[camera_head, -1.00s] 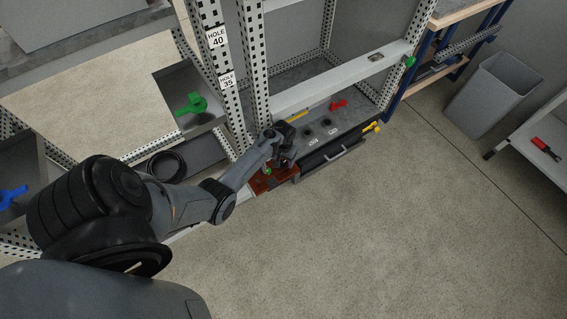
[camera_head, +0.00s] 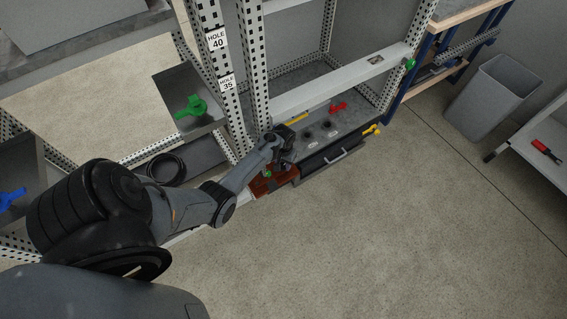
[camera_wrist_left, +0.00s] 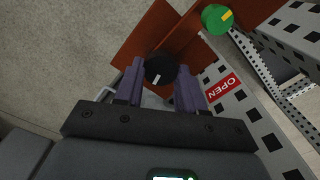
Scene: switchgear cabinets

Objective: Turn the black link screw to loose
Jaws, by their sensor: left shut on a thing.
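The black link screw (camera_wrist_left: 159,69) is a round black knob with a white mark, in the left wrist view. It sits in front of a red-brown panel (camera_head: 283,179). My left gripper (camera_wrist_left: 160,80) has its two purple-grey fingers on either side of the black knob, shut on it. In the head view my left gripper (camera_head: 283,150) is at the left end of the low cabinet shelf, and the screw itself is hidden there. My right gripper is not in view.
A green knob with a yellow mark (camera_wrist_left: 217,19) is close by, to the upper right in the wrist view. A red OPEN label (camera_wrist_left: 222,87) is right of the fingers. A red handle (camera_head: 338,107) and yellow handle (camera_head: 371,130) are farther right. The floor in front is clear.

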